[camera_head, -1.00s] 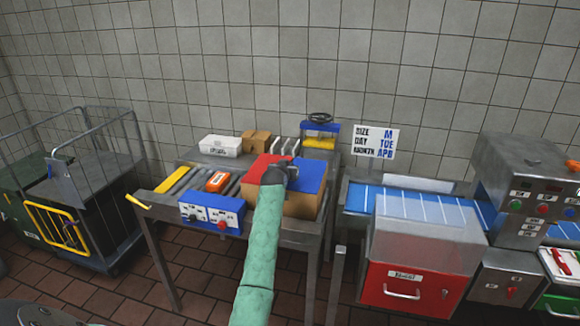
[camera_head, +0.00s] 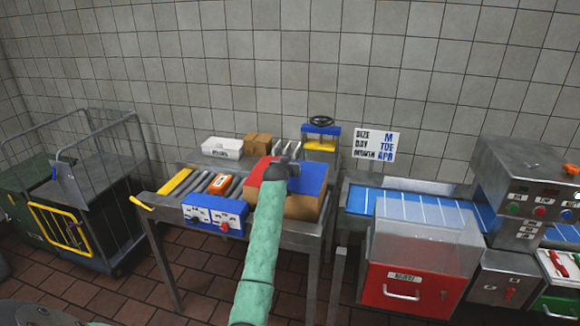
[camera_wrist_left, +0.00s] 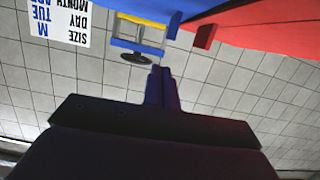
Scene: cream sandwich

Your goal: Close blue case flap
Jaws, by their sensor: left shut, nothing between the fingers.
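The cardboard case (camera_head: 299,206) stands on the metal table, with a blue flap (camera_head: 313,178) on its right top and a red flap (camera_head: 254,176) on its left. Both look roughly level in the head view, but their exact angle is hard to tell. My left gripper (camera_head: 290,162) is over the top between the flaps, and my arm hides part of the red flap and the case's front. In the left wrist view its fingers (camera_wrist_left: 163,76) are shut and empty, with the blue flap (camera_wrist_left: 165,8) and red flap (camera_wrist_left: 268,28) beyond; contact is unclear. My right gripper is not in view.
A roller conveyor (camera_head: 196,183) and a blue control box (camera_head: 213,215) are left of the case. A blue-yellow press (camera_head: 321,132) stands behind it. A blue belt (camera_head: 360,199) and red-fronted machine (camera_head: 417,285) are to the right.

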